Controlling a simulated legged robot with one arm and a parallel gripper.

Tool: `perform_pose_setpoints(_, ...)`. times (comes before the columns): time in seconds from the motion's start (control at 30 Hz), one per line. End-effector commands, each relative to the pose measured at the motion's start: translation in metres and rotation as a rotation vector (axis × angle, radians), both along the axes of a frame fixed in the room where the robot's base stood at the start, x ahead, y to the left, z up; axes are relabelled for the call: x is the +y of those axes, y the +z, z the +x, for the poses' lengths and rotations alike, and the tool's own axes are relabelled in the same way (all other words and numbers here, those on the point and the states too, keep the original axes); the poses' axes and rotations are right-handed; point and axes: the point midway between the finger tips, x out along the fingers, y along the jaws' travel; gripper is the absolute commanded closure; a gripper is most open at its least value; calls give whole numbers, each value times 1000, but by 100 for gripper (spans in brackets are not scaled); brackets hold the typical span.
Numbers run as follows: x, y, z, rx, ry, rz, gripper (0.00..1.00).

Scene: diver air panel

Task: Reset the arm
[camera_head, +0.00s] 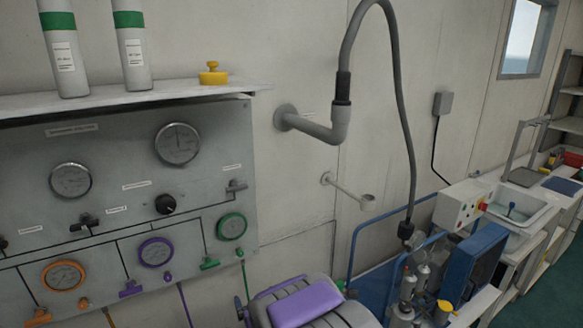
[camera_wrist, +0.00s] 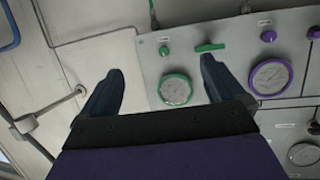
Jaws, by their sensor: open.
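My gripper (camera_wrist: 161,68) shows in the wrist view with two dark blue fingers spread wide apart. Nothing is between the fingers. The purple-topped part of my arm (camera_head: 304,302) shows at the bottom of the head view, in front of the wall and right of the gauge panel (camera_head: 120,150). In the wrist view the panel (camera_wrist: 225,65) appears turned over, and the right finger overlaps it. The green gauge (camera_wrist: 175,90) appears between the fingers, and a green valve handle (camera_wrist: 210,47) is just above the right fingertip. I cannot tell the distance to the panel.
A grey pipe elbow (camera_head: 318,130) with a hose juts from the wall. A small wall bracket (camera_head: 350,191) is below it. A blue-railed compressor (camera_head: 470,265) and a sink (camera_head: 515,210) stand right. A shelf (camera_head: 150,98) holds two cylinders and a yellow object.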

Motion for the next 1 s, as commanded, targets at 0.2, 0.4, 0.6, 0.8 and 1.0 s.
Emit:
perform_pose_setpoints(0.2, -68, 14, -24, 232, -109, -88, 4)
perform_pose_setpoints(0.4, -124, 23, -76, 463, -188, -153, 4)
perform_pose_setpoints(0.6, -172, 35, -150, 700, -247, -202, 4)
perform_pose_setpoints(0.8, -209, 50, -240, 937, -290, -234, 4)
perform_pose_setpoints(1.0, -232, 67, -338, 1168, -314, -256, 4)
